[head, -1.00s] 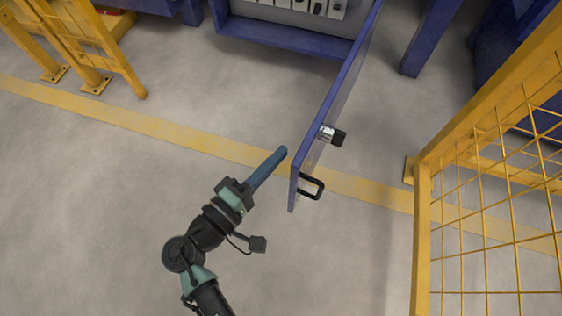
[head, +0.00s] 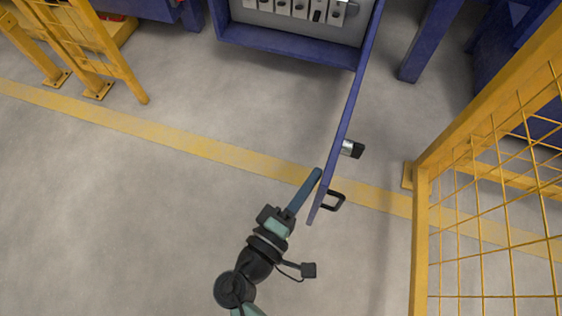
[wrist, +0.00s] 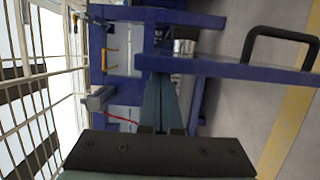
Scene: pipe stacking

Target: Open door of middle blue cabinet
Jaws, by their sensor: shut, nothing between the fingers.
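The blue cabinet (head: 290,38) stands at the top of the head view with its door (head: 345,125) swung wide open, seen nearly edge-on. A black handle (head: 334,200) and a silver-and-black latch (head: 351,149) are on the door's right-hand face. My gripper (head: 318,172) is shut and empty, its fingertips close against the left, inner side of the door near its free edge. In the wrist view the shut fingers (wrist: 165,100) reach to the blue door (wrist: 230,68), with the handle (wrist: 282,42) beyond it. Whether they touch cannot be told.
A yellow mesh fence (head: 490,200) stands to the right of the door, with bare floor between. A yellow frame (head: 85,45) is at the upper left. Grey switches sit inside the cabinet. The floor left of my arm is clear.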

